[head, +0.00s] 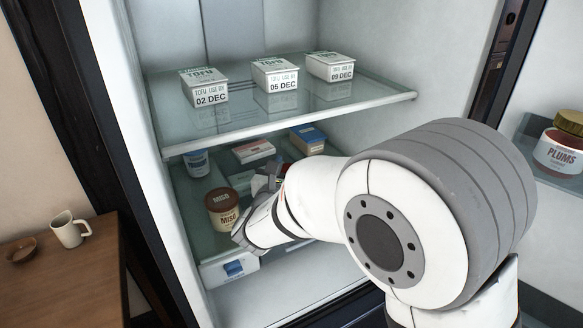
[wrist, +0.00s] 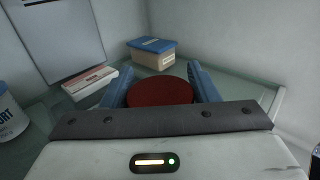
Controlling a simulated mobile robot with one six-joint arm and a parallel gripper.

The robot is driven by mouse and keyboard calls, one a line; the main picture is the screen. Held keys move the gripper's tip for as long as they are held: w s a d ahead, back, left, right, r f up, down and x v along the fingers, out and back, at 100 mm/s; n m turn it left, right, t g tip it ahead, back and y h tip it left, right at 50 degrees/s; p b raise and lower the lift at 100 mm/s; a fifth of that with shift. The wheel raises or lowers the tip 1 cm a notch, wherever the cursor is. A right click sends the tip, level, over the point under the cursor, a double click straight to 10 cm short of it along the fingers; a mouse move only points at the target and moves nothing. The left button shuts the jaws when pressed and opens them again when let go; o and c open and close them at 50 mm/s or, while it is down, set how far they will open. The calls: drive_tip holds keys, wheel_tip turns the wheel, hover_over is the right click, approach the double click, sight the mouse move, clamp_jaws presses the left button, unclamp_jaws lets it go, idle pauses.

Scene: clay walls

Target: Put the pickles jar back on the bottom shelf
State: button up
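In the wrist view a round dark red lid (wrist: 160,92) sits between the two blue fingers of my gripper (wrist: 160,86), which lie close against it on both sides. I take it as the pickles jar; its label and body are hidden below the lid. In the head view my gripper (head: 268,184) reaches into the fridge over the lower glass shelf (head: 190,222), right of the miso jar. My arm hides most of the held jar there. Whether its base touches the shelf cannot be seen.
On the lower shelf stand the miso jar (head: 223,210), a blue-and-white tub (head: 197,163), a flat white-and-red box (head: 254,151) and a blue-lidded box (head: 307,138). The upper shelf (head: 290,118) above carries three tofu packs. A plums jar (head: 561,148) stands in the door at right.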

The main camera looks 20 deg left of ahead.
drive_tip(key=o, duration=0.4)
drive_tip(key=shift+c, duration=0.2)
drive_tip(key=shift+r, duration=0.25)
drive_tip(key=s, duration=0.7)
drive_tip(key=shift+s+d, duration=0.3)
drive_tip(key=shift+d, duration=0.15)
